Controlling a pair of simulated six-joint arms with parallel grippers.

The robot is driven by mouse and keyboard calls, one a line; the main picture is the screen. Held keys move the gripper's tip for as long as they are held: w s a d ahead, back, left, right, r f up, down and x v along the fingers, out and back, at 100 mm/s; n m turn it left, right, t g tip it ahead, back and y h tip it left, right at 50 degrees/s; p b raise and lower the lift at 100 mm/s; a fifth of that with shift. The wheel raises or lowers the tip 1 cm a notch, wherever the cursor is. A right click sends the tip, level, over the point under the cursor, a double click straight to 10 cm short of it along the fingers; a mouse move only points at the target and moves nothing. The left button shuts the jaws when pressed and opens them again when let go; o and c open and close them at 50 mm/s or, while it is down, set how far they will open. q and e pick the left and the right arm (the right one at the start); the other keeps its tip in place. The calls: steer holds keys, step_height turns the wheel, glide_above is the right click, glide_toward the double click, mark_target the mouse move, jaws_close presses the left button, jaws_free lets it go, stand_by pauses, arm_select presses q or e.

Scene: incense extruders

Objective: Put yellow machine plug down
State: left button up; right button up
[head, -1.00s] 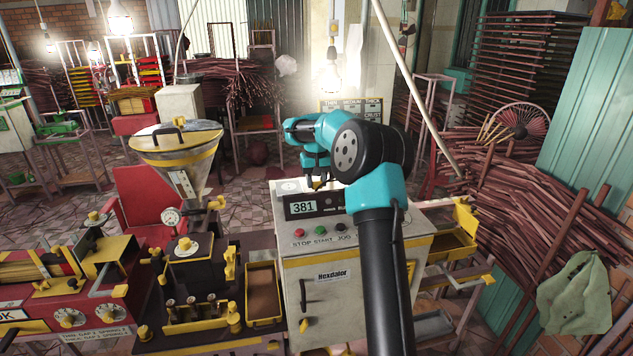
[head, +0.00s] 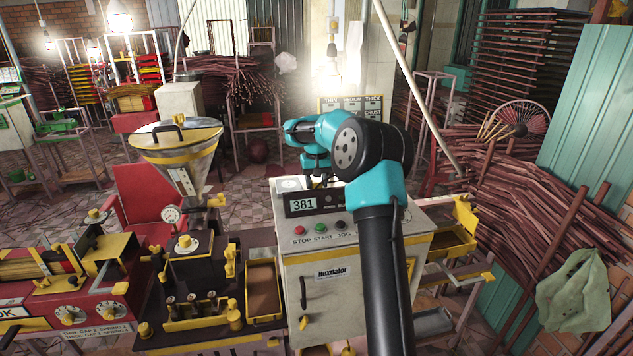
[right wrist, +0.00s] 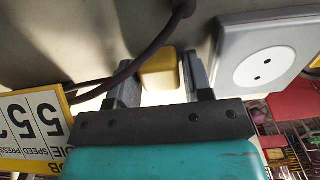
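The yellow machine plug (right wrist: 158,72) is between the two fingers of my right gripper (right wrist: 160,85) in the right wrist view. In the head view my right gripper (head: 317,177) points down at the back of the white machine's top (head: 395,226), behind the display. The plug is hardly visible there. My left gripper is not in view.
A dark cable (right wrist: 135,65) runs close past the left finger. The display box (head: 318,203) reading 381 stands in front of the gripper. The metal hopper (head: 176,150) is to the left. A yellow tray (head: 452,243) is at the machine's right.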

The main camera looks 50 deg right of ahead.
mark_target(316, 181)
steer(key=shift+o, duration=1.4)
step_height(316, 181, up, 13)
steer(key=shift+a, duration=0.1)
